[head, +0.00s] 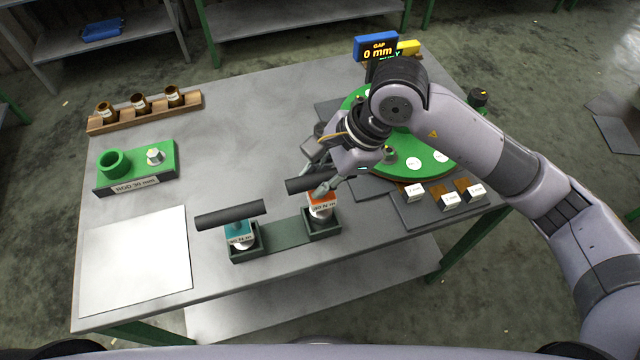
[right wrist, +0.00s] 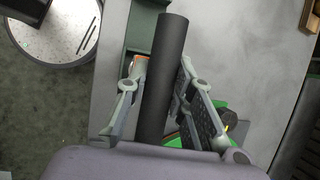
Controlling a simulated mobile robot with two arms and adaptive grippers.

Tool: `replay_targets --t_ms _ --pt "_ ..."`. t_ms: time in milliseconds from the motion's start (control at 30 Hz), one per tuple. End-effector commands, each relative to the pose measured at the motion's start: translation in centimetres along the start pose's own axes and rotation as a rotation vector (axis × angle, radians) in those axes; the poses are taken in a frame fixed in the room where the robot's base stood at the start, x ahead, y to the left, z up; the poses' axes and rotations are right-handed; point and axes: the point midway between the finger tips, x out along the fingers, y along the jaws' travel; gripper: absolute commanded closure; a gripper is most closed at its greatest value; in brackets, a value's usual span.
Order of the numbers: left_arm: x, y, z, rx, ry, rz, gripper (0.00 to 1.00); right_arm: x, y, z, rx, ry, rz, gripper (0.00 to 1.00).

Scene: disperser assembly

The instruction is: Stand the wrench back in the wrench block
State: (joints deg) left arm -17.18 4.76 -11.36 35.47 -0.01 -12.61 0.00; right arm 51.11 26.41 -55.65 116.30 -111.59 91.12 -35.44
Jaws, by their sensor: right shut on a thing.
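The wrench block (head: 285,236) is a dark green holder with two pockets near the table's front edge. A wrench with a dark bar handle and an orange label (head: 322,203) is at its right pocket, roughly upright. My right gripper (head: 327,180) is shut on that wrench's dark handle, which also shows between the fingers in the right wrist view (right wrist: 166,75). Whether its foot is fully seated in the pocket I cannot tell. A second wrench with a teal label (head: 240,232) stands in the left pocket. My left gripper is not in view.
A green turntable (head: 431,157) and white labelled blocks (head: 452,200) are to the right. A green rod fixture (head: 137,165), a wooden rack (head: 145,112) with brown pieces and a pale sheet (head: 135,262) are to the left. The middle back of the table is clear.

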Motion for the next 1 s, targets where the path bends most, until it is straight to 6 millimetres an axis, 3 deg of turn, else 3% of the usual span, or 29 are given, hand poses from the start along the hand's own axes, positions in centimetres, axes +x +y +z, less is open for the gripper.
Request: replay_targets --t_ms 267,667,700,1000 --pt "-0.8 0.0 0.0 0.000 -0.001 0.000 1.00 2.9 0.6 -1.2 0.001 -0.002 0.001 1.00" --pt "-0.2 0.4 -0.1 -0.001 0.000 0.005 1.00 3.4 0.6 -1.5 -0.001 -0.001 -0.002 1.00" --pt "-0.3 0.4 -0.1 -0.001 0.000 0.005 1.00 3.4 0.7 -1.5 0.000 0.001 0.001 0.76" --pt "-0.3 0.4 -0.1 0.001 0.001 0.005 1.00 3.3 0.7 -1.5 0.000 0.001 0.002 0.58"
